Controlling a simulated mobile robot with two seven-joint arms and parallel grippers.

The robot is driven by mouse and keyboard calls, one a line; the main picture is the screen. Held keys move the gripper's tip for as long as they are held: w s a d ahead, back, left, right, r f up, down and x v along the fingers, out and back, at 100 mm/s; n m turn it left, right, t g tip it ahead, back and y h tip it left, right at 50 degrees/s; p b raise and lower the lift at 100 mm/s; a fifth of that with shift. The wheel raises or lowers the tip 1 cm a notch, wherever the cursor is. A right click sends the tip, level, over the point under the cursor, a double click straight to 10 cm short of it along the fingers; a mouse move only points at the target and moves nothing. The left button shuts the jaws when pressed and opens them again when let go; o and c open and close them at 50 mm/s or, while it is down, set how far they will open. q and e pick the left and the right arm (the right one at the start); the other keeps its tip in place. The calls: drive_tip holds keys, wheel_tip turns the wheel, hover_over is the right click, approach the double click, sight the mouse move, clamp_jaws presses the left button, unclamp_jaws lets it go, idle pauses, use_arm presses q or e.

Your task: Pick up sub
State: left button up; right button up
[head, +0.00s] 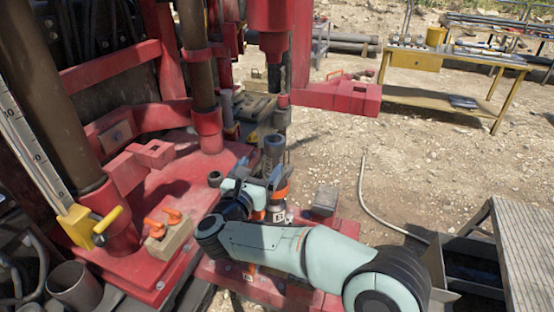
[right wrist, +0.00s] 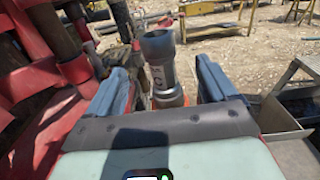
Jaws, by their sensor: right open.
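The sub (right wrist: 160,62) is a grey metal cylinder with a wider collar on top and a pale label. It stands upright, and in the right wrist view its lower end shows some orange. In the head view its grey top (head: 273,146) rises behind my right gripper (head: 264,184), which partly hides its lower part. My right gripper is open, with one finger on each side of the sub in the wrist view. I see a gap on both sides; how deep the sub sits between the fingers I cannot tell. My left gripper is not in view.
The red rig structure (head: 130,68) stands close on the left. A wooden block with orange handles (head: 168,238) sits on its red deck. A yellow table (head: 450,104) stands far back on open gravel.

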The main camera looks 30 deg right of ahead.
sight(271, 151)
drive_tip(key=p+x, duration=0.1)
drive_tip(key=x, duration=0.5)
drive_tip(key=shift+w+d, duration=0.15)
drive_tip(key=shift+w, duration=0.05)
drive_tip(key=shift+f+p+x, duration=0.2)
drive_tip(key=shift+p+x, duration=1)
drive_tip(key=shift+x, duration=1.5)
drive_tip(key=shift+w, duration=0.15)
clamp_jaws()
drive_tip(key=shift+r, duration=0.2)
